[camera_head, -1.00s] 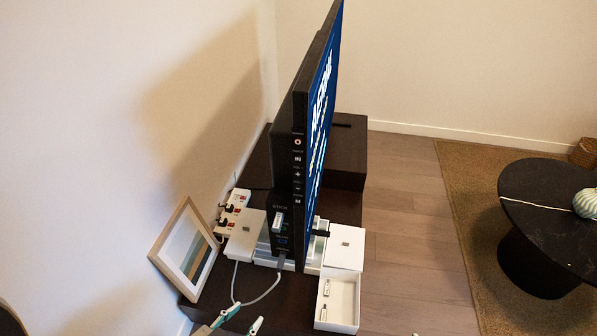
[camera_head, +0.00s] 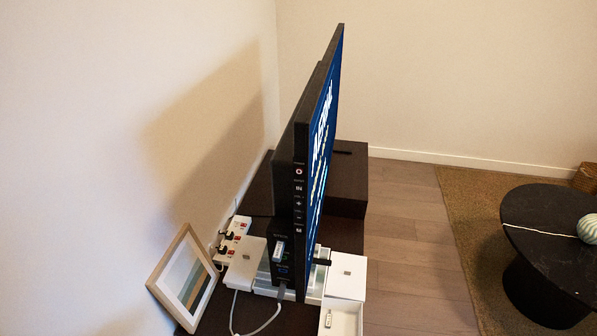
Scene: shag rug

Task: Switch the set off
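The television set (camera_head: 324,130) stands edge-on on a dark low cabinet (camera_head: 349,185). Its screen faces right and is lit blue with white lettering, seen at a steep slant. A column of buttons runs down the near side edge of the set. The top one is a round button with a red mark (camera_head: 298,171), with several others below it. A small white stick is plugged into the side panel (camera_head: 280,250) behind the set. Neither of my grippers shows in the head view.
A framed picture (camera_head: 183,278) leans at the lower left by the wall. A power strip (camera_head: 234,236) and white boxes (camera_head: 347,277) crowd the cabinet's near end. A round black table (camera_head: 550,235) stands on the rug at right. Bare floor lies between.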

